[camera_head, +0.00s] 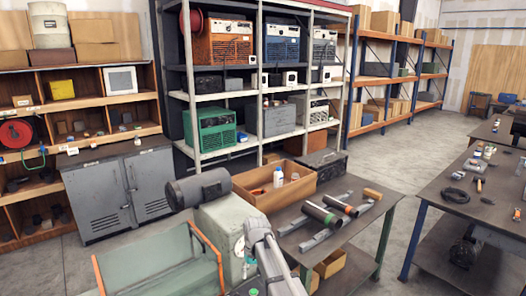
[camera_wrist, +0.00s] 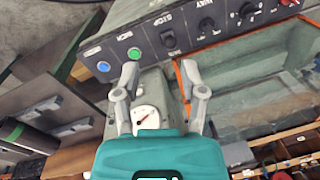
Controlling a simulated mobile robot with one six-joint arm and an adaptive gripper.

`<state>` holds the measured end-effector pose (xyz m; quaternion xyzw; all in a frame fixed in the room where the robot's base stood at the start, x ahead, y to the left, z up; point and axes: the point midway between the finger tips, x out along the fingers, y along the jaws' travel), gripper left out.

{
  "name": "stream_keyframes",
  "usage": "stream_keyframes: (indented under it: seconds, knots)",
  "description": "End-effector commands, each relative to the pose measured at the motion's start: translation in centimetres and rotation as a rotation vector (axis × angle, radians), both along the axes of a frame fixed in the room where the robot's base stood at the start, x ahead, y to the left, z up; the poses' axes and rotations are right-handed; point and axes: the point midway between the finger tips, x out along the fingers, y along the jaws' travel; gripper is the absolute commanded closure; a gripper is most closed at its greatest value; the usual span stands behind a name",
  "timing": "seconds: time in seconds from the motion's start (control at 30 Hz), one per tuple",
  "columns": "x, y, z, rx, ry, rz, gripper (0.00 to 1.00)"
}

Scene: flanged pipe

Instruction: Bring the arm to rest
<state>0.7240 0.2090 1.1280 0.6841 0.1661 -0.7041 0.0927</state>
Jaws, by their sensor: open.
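My gripper (camera_wrist: 165,85) shows in the wrist view with a teal body and two grey fingers. The fingers are spread apart with nothing held between them. They are in front of a grey control panel (camera_wrist: 190,35) with a blue button (camera_wrist: 103,66), a green button (camera_wrist: 134,53) and several dark knobs. I cannot tell whether a fingertip touches the panel. A round gauge (camera_wrist: 147,115) shows between the fingers. In the head view, my arm's pale links rise at the bottom middle, and I cannot make out the gripper there.
A pale green machine (camera_head: 222,235) with a dark motor (camera_head: 200,187) and an orange-edged tray (camera_head: 160,262) stands close to my arm. A workbench (camera_head: 365,215) beside it holds dark pipes (camera_head: 320,214) and an open box (camera_head: 270,195). Open floor (camera_head: 395,150) lies between the benches.

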Motion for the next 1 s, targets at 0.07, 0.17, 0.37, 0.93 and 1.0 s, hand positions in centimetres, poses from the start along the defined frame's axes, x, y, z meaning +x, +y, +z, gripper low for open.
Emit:
stream_keyframes:
  seconds: [0.07,0.17,0.37,0.93,1.0]
  knots:
    - [-3.2,-4.0,-2.3,-0.015,-0.005,-0.054,0.46]
    - [-6.2,-8.1,-3.9,-0.032,-0.011,-0.119,0.46]
    - [-12.6,-15.3,-7.2,-0.069,-0.020,-0.247,0.46]
    - [-18.6,-21.1,-9.4,-0.106,-0.028,-0.370,0.46]
    - [-18.6,-21.0,-9.4,-0.106,-0.028,-0.370,0.46]
